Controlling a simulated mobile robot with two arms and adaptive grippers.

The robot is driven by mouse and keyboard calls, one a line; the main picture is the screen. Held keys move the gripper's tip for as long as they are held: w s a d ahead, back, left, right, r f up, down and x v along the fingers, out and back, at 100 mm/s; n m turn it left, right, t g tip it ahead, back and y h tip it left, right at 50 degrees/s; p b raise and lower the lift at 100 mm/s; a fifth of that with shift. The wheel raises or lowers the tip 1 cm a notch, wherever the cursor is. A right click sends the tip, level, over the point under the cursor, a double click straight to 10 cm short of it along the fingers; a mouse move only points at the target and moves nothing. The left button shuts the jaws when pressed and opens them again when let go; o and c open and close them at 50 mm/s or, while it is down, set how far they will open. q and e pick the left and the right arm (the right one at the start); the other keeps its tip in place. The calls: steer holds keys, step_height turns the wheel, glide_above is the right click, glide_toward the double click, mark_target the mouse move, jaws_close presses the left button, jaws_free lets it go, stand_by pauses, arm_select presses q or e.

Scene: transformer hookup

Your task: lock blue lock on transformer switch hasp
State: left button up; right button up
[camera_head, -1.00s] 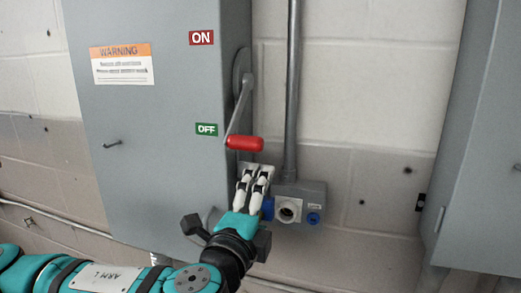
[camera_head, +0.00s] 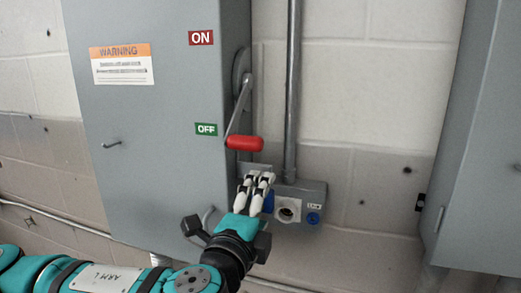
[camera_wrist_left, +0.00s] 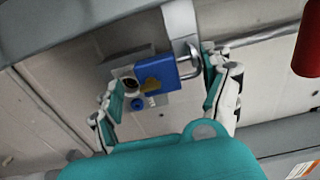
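The blue lock (camera_wrist_left: 155,76) shows in the left wrist view, with a brass key at its face and its metal shackle (camera_wrist_left: 190,66) toward the right. The shackle is at the end of the grey switch hasp (camera_wrist_left: 181,24); I cannot tell whether it is fully closed. My left gripper (camera_wrist_left: 165,95) is open, its fingers on either side of the lock with gaps. In the head view the left gripper (camera_head: 258,183) is below the switch handle (camera_head: 243,142), which has a red grip and points down by the OFF label. The right gripper is out of view.
The grey switch box (camera_head: 150,180) fills the left of the head view. A conduit (camera_head: 292,90) runs down to a small grey outlet box (camera_head: 312,195) right of the gripper. Another grey cabinet (camera_head: 490,150) stands at the right. The wall between is clear.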

arm_select(q)
steer(key=o, duration=0.4)
steer(key=shift+f, duration=0.15)
steer(key=shift+o, duration=0.4)
steer(key=shift+r, duration=0.2)
steer(key=shift+s, duration=0.1)
